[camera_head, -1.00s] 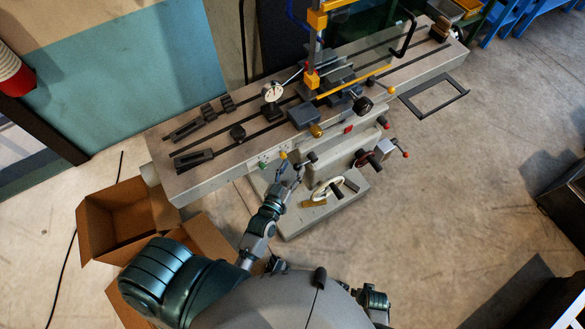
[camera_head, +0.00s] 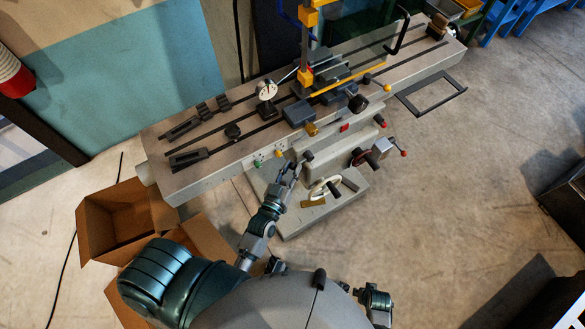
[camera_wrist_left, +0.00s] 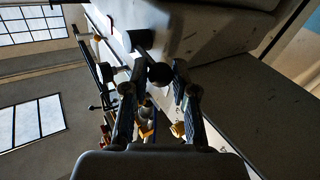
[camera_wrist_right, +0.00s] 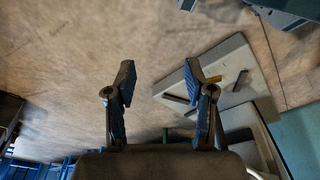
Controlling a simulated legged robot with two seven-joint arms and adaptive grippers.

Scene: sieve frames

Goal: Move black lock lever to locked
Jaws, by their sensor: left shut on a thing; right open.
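The black lock lever shows as a dark round knob (camera_head: 308,155) at the front side of the machine table, right of a yellow knob. In the left wrist view a black ball knob (camera_wrist_left: 160,75) sits between my left fingertips. My left gripper (camera_head: 293,168) is at the table's front edge beside this knob. It also shows in the left wrist view (camera_wrist_left: 160,66), closed in around the knob, partly hiding the lever's shaft. My right gripper (camera_wrist_right: 160,79) is open and empty, over the floor. The lever's exact angle is too small to tell.
The long grey machine table (camera_head: 215,180) carries a dial gauge (camera_head: 266,89) and clamps. A green knob (camera_head: 257,163) and yellow knob (camera_head: 278,153) stick out nearby. Open cardboard boxes (camera_head: 120,220) lie left.

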